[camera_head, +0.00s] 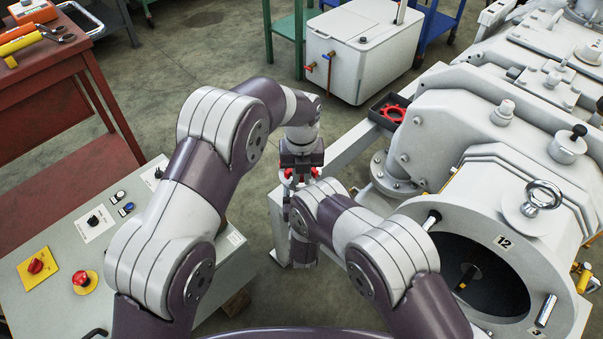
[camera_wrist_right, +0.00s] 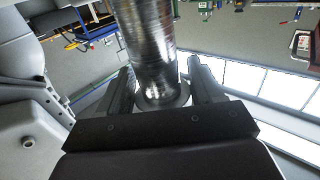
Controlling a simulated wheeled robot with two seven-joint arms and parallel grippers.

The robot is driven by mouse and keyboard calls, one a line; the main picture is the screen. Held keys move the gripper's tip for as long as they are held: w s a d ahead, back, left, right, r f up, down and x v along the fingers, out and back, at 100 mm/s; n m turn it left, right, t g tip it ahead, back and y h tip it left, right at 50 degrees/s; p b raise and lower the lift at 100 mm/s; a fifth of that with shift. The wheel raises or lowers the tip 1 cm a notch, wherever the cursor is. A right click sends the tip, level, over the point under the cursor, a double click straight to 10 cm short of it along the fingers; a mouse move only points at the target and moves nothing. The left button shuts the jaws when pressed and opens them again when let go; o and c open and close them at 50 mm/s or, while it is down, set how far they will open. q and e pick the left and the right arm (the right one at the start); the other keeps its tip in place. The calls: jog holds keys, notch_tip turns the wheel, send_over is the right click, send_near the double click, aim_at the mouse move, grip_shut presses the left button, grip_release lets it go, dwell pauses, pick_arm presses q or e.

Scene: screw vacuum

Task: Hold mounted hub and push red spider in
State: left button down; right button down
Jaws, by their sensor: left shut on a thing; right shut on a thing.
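Red lobes of the red spider (camera_head: 315,172) show at the tip of my left gripper (camera_head: 301,168), which points down and is shut on it. The gripper hides most of the spider. Below it, my right arm reaches in from the lower right, and its links cover much of that spot in the head view. In the right wrist view my right gripper (camera_wrist_right: 160,95) is shut on a shiny metal cylinder (camera_wrist_right: 148,45), which I take to be the mounted hub. Its fingers lie on both sides of it. Whether spider and hub touch is hidden.
A red lobed part (camera_head: 393,113) lies in a black tray (camera_head: 376,122) beside the large grey vacuum pump (camera_head: 450,120). A control panel (camera_head: 140,225) with buttons stands at left. A red workbench (camera_head: 50,70) and a white box (camera_head: 360,50) stand farther back.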

pick_arm(q)
jog(key=shift+f, duration=0.3)
dwell(0.5)
jog(key=shift+r, duration=0.15)
jog(key=shift+r, duration=0.2)
jog(key=shift+a, duration=0.1)
dwell(0.5)
jog(key=shift+f, duration=0.35)
dwell(0.8)
jog(key=shift+r, duration=0.15)
notch_tip(320, 180, up, 5)
jog(key=shift+r, duration=0.1)
dwell(0.3)
